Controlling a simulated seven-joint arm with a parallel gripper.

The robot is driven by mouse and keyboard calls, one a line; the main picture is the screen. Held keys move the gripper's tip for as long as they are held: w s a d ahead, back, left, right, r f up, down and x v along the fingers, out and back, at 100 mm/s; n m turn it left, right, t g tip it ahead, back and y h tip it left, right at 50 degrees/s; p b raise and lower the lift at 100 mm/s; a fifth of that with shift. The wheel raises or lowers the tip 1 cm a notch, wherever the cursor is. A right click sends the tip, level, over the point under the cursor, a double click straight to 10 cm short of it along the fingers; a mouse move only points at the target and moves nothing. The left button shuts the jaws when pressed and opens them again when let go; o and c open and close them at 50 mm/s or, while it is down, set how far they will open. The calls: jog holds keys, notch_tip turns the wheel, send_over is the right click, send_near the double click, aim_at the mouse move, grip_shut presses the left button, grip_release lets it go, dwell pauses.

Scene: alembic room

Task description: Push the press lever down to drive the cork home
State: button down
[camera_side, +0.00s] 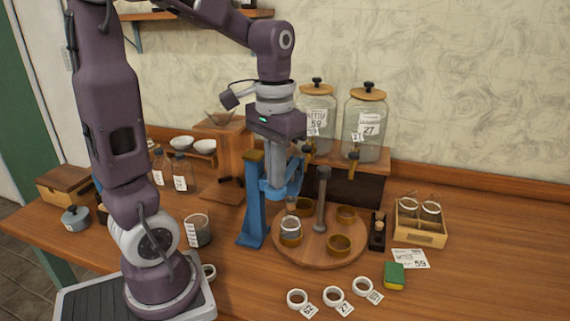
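The blue press (252,208) stands at the left edge of the round wooden turntable (320,257). Its upright has a tan top, and blue parts reach right from it, over the turntable. I cannot clearly pick out the lever among them. A small glass vessel with a pale band (290,227) sits in a brass cup on the turntable, below the press's blue parts. The cork cannot be made out there. My gripper (281,165) points down beside the top of the press and overlaps its blue parts. Its fingertips are hard to separate from the press, so contact and opening are unclear.
Two glass dispensers (366,130) stand on a wooden shelf behind. A grey post (322,200) rises from the turntable among brass cups. A wooden crate with jars (420,238), a sponge (394,276) and white rings (333,296) lie right and in front. A beaker (197,231) stands left.

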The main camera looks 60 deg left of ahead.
dwell(0.3)
jog(key=shift+f, duration=1.05)
dwell(0.3)
notch_tip(320, 180, up, 10)
dwell(0.5)
